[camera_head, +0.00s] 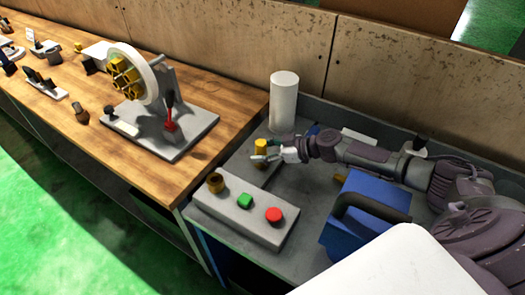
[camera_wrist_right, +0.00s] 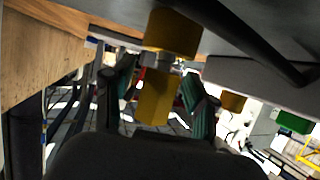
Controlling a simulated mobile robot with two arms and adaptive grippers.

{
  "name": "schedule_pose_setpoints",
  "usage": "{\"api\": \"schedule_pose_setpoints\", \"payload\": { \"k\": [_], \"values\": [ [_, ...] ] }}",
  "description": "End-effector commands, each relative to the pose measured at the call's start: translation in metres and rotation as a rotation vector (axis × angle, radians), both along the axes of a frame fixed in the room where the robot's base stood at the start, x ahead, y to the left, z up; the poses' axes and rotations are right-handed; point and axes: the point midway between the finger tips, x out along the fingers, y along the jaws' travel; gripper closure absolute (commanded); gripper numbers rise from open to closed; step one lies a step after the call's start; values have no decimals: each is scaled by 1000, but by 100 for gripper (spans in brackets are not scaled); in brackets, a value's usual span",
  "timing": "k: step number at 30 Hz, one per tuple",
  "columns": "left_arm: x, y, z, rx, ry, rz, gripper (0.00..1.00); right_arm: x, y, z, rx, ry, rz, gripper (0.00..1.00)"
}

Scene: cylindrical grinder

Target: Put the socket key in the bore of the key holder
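The gold socket key (camera_head: 261,146) stands on the grey bench top. In the right wrist view the key (camera_wrist_right: 155,97) has a gold block, a silvery neck and a wider gold cylinder. My right gripper (camera_head: 268,151) is at the key. Its two green-padded fingers (camera_wrist_right: 158,82) lie on either side, with gaps visible between pads and key, so it looks open. The key holder (camera_head: 215,182) is a gold ring with a dark bore, on the grey panel left of the green button. It also shows in the wrist view (camera_wrist_right: 233,102). My left gripper is out of view.
The grey button panel (camera_head: 238,212) carries a green button (camera_head: 245,201) and a red button (camera_head: 274,215). A white cylinder (camera_head: 284,102) stands behind the key. A blue box (camera_head: 365,215) with a dark handle is at the right. A wooden bench (camera_head: 205,80) holds a wheel fixture (camera_head: 135,78).

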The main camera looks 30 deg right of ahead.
Motion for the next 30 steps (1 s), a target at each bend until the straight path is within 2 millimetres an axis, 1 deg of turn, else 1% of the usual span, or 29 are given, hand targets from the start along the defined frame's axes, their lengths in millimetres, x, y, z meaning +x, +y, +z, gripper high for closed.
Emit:
{"api": "schedule_pose_setpoints", "payload": {
  "k": [5, 8, 9, 11, 17, 21, 25, 30],
  "values": [
    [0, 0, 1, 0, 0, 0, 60, 0, 0, 1, 0, 0, 0, 43],
    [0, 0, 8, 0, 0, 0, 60, 0, 0, 7, 1, 1, 0, 43],
    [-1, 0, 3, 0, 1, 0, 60, -3, -4, 3, -1, 2, -1, 43],
    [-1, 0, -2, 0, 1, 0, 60, -10, -11, 5, -1, 2, -2, 43],
    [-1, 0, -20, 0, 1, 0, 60, -40, -41, 19, -6, 4, 1, 43],
    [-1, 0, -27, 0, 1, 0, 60, -58, -58, 31, -3, 4, 1, 43],
    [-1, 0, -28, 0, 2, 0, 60, -68, -70, 40, -2, 4, -2, 43],
    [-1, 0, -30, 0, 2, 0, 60, -76, -77, 46, -1, 2, 1, 43]
  ]
}}
